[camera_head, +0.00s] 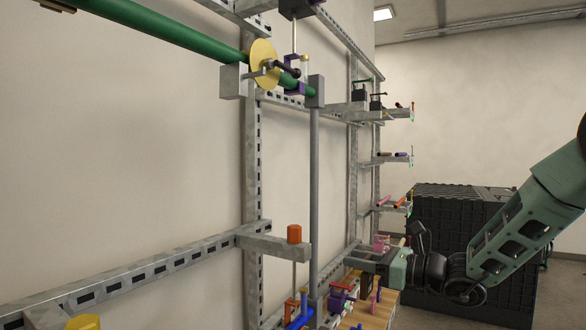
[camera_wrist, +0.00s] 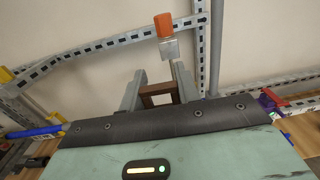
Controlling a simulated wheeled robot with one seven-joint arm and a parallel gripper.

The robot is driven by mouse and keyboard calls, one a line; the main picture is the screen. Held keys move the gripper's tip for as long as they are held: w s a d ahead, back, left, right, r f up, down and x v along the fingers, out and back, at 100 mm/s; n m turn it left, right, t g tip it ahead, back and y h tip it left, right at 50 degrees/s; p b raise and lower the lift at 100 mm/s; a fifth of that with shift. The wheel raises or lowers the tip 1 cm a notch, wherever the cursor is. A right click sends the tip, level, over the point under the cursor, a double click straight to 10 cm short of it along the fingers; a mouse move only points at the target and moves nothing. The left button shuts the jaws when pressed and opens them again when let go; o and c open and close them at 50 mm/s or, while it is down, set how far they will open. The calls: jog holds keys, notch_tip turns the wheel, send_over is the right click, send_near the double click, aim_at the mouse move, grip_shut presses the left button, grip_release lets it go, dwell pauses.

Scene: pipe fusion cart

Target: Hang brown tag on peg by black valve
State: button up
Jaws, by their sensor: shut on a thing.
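The brown tag (camera_wrist: 147,100) is a dark brown, frame-like piece with an opening, held between the two grey fingers of my gripper (camera_wrist: 160,78) in the wrist view. In the head view my gripper's green hand (camera_head: 398,268) is at the lower right, in front of the crowded rack; the tag cannot be made out there. Two black blocks with handles (camera_head: 360,95) sit on the upper right bracket. Another dark handle (camera_head: 286,68) is on the green pipe. I cannot tell which is the black valve, nor pick out its peg.
An orange cap (camera_head: 294,233) stands on a grey bracket; it also shows beyond my fingers in the wrist view (camera_wrist: 163,25). A grey upright pipe (camera_head: 315,190) and metal wall rails are close by. A black crate (camera_head: 465,205) stands behind my arm. Blue and purple parts crowd the lower rack.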

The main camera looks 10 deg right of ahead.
jog(key=s+a+r+p, duration=0.2)
jog(key=a+r, duration=0.3)
jog(key=r, duration=0.7)
jog(key=s+a+r+p, duration=0.2)
jog(key=a+r, duration=0.3)
jog(key=r, duration=0.6)
jog(key=p, duration=0.3)
send_near(244, 75)
jog(key=r, duration=0.2)
jog(key=shift+g, duration=0.3)
jog(key=shift+w+d+f+p+x, duration=0.1)
jog(key=shift+f+x, duration=0.05)
jog(key=shift+x, duration=1.3)
jog(key=shift+w+d+f+p+x, duration=0.1)
jog(key=shift+x, duration=1.3)
jog(key=shift+w+f+p+x, duration=0.1)
jog(key=shift+f+x, duration=0.05)
jog(key=shift+x, duration=1.3)
jog(key=shift+w+a+f+b, duration=0.35)
jog(key=shift+a+b, duration=0.1)
jog(key=shift+b, duration=0.2)
jog(key=o, duration=1)
jog(key=shift+o, duration=0.2)
jog(key=b+v, duration=0.1)
jog(key=v, duration=0.9)
jog(key=shift+f, duration=0.15)
